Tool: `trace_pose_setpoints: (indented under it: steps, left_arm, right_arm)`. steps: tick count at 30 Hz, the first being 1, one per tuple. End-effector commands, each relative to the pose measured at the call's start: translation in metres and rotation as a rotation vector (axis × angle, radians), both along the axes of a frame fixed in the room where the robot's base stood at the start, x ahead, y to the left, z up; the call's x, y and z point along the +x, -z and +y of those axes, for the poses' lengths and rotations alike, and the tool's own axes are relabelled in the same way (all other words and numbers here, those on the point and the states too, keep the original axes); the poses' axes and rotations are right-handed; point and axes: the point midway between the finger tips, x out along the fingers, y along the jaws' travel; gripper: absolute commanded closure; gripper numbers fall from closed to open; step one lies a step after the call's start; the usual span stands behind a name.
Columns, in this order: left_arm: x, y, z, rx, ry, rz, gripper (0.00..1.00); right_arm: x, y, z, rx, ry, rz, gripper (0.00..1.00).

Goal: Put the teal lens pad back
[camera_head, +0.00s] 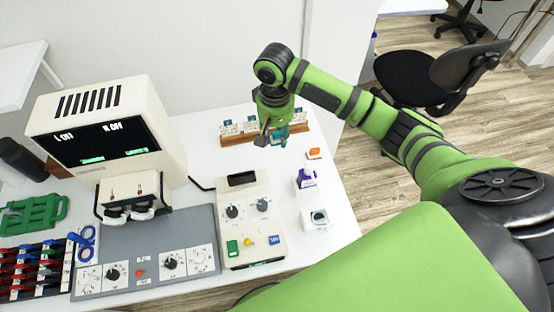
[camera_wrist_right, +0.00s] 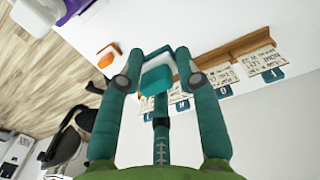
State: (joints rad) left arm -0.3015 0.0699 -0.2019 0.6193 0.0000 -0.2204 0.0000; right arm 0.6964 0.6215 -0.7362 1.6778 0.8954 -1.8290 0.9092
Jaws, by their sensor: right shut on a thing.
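My right gripper (camera_head: 273,138) hangs at the near side of the wooden rack (camera_head: 236,140) at the back of the white table. In the right wrist view its two teal fingers (camera_wrist_right: 153,80) are shut on a small white and teal block (camera_wrist_right: 156,80), which looks like the teal lens pad. The block is hard to tell from the fingers in the head view. The wooden rack (camera_wrist_right: 235,47) also shows in the wrist view, beyond the fingers, with lettered cards and teal tabs (camera_wrist_right: 222,91). Whether block and rack touch is unclear. My left gripper is not in view.
An orange block (camera_head: 314,153), a purple-topped white item (camera_head: 305,180) and a white box with a dark round top (camera_head: 316,219) stand along the table's right side. A cream control box (camera_head: 248,215) and a cream monitor unit (camera_head: 150,98) stand further left.

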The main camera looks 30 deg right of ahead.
Motion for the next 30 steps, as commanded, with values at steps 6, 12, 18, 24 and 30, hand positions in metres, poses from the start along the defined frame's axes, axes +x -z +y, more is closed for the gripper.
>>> trace_pose_setpoints:
  steps: [6, 12, 18, 24, 30]
  left_arm:
    - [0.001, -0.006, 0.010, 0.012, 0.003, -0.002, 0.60]
    - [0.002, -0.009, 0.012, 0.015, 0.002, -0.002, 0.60]
    - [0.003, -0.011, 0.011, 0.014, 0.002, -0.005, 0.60]
    - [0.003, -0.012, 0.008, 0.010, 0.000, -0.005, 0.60]
    - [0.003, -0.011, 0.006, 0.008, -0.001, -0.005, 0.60]
  right_arm:
    - [-0.001, 0.039, -0.003, -0.001, 0.011, 0.003, 0.96]
    - [0.000, 0.066, -0.003, 0.000, 0.011, -0.001, 0.96]
    - [-0.001, 0.091, -0.003, 0.000, 0.009, 0.000, 0.96]
    - [0.000, 0.106, -0.003, -0.001, 0.009, -0.003, 0.96]
    - [0.000, 0.106, -0.003, -0.001, 0.009, -0.003, 0.96]
